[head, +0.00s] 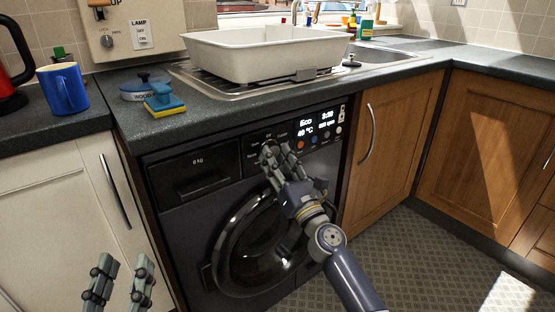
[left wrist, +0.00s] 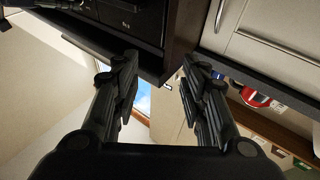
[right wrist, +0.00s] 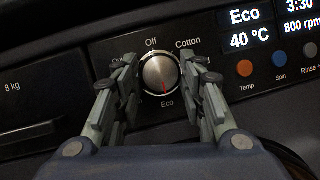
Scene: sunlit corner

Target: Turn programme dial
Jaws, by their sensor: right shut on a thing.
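The programme dial (right wrist: 161,73) is a round silver knob on the washing machine's dark panel. Its red mark points down to Eco; Off is above it and Cotton is to its upper right. My right gripper (head: 284,165) is at the panel and covers most of the dial in the head view. In the right wrist view, its fingers (right wrist: 160,80) are shut on the dial from both sides. The display (right wrist: 246,28) reads Eco and 40 °C. My left gripper (head: 118,285) is open and empty, low in front of the white cupboard.
The washing machine (head: 185,240) sits under the dark worktop (head: 225,110). Temp (right wrist: 245,68) and Spin (right wrist: 279,59) buttons lie right of the dial. A white basin (head: 265,55), a sponge (head: 165,106) and a blue mug (head: 63,90) stand above. The patterned floor at right is clear.

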